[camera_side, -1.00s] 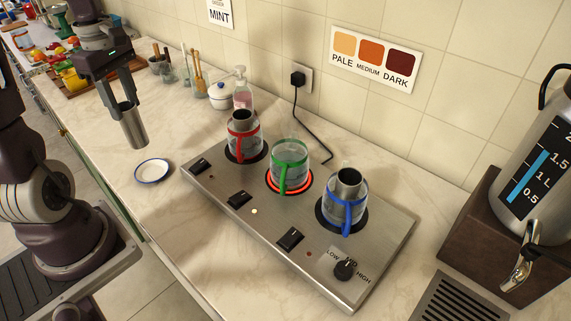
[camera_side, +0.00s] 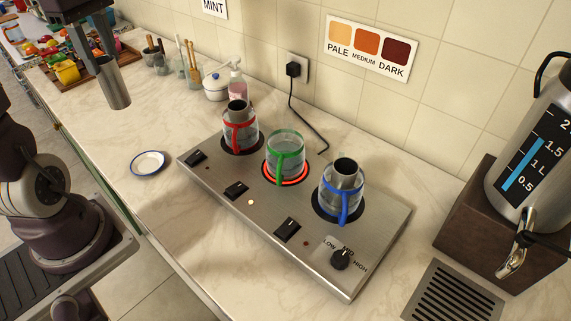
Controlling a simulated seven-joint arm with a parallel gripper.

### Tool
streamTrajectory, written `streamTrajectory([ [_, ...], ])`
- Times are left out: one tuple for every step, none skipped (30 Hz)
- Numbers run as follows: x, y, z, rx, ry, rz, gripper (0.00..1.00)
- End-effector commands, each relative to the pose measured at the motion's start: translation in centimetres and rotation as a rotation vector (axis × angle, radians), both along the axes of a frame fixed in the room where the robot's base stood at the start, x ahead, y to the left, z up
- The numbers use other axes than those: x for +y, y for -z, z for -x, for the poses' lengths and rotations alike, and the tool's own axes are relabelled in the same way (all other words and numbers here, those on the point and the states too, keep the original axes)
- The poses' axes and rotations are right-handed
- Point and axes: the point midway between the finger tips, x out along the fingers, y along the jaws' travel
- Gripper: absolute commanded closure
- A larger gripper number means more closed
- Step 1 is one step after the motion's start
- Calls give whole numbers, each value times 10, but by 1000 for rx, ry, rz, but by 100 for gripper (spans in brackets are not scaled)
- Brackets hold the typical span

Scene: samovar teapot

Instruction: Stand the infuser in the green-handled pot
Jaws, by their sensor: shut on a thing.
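My gripper (camera_side: 101,62), at the upper left, is shut on a metal infuser (camera_side: 114,86). The infuser is a steel cylinder, slightly tilted, hanging in the air above the counter. The green-handled pot (camera_side: 285,150) is clear glass and stands on the middle burner, whose ring glows red. No infuser shows in it. The gripper is well to the left of this pot. The red-handled pot (camera_side: 240,135) and the blue-handled pot (camera_side: 343,190) stand on the outer burners, each with a metal infuser inside.
A steel hot plate (camera_side: 300,222) carries the pots. A white saucer (camera_side: 148,163) lies left of it on open counter. A pump bottle (camera_side: 236,85) and white lidded jar (camera_side: 216,88) stand behind. A large metal urn (camera_side: 530,150) stands at right.

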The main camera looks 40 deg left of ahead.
Motion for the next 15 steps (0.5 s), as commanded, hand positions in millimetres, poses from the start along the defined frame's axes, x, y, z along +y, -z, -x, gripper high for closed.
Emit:
streamTrajectory([
  [-1,-6,-3,-1,10,-2,100],
  [-4,-5,-9,1,32,-1,100],
  [-6,-6,-16,2,56,-1,100],
  [-9,-6,-22,3,74,-1,100],
  [-11,-6,-27,3,92,-2,100],
  [-14,-7,-35,2,118,-3,100],
  [-18,-7,-41,3,139,-4,100],
  [-21,-7,-48,3,161,-4,100],
  [-27,-8,-57,4,193,-5,100],
  [-31,-8,-64,5,219,-6,100],
  [-37,-8,-72,6,246,-5,100],
  [-45,-9,-83,4,287,-7,100],
  [-52,-9,-92,5,320,-7,100],
  [-60,-9,-101,4,355,-8,100],
  [-73,-10,-114,5,405,-7,100],
])
